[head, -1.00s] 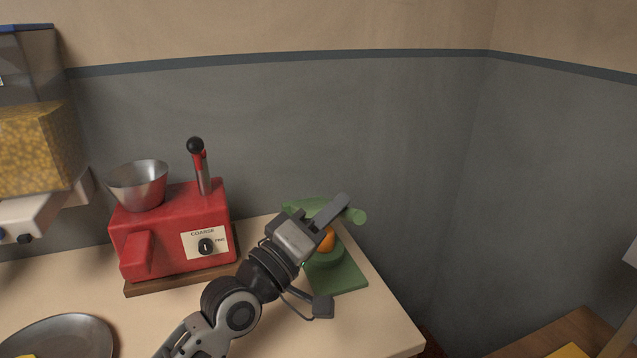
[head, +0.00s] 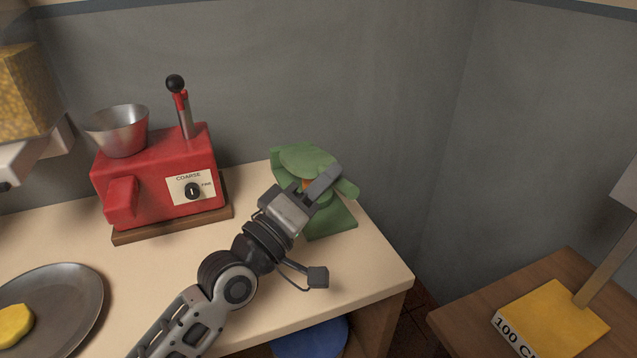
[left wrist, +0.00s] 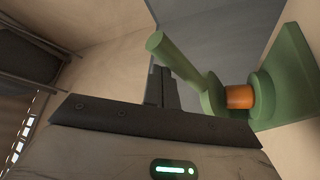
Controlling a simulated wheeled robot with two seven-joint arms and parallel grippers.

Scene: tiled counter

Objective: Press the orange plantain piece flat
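The green press (head: 335,222) stands near the counter's right end; it also shows in the left wrist view (left wrist: 292,72). The orange plantain piece (left wrist: 240,97) is a thick cylinder between the press's two round plates and seems to touch both. In the head view only a sliver of it (head: 307,184) shows. The press handle (left wrist: 172,54) slants out past my fingers. My left gripper (head: 328,182) is over the handle side of the press, its fingers (left wrist: 162,84) seemingly together with nothing between them. Contact with the handle is unclear. My right gripper is out of view.
A red machine (head: 155,180) with a metal bowl and black-knobbed lever stands left of the press. A metal plate (head: 75,300) with a yellow piece (head: 14,326) lies front left. A yellow block (head: 550,318) sits on a wooden table at right, across a gap.

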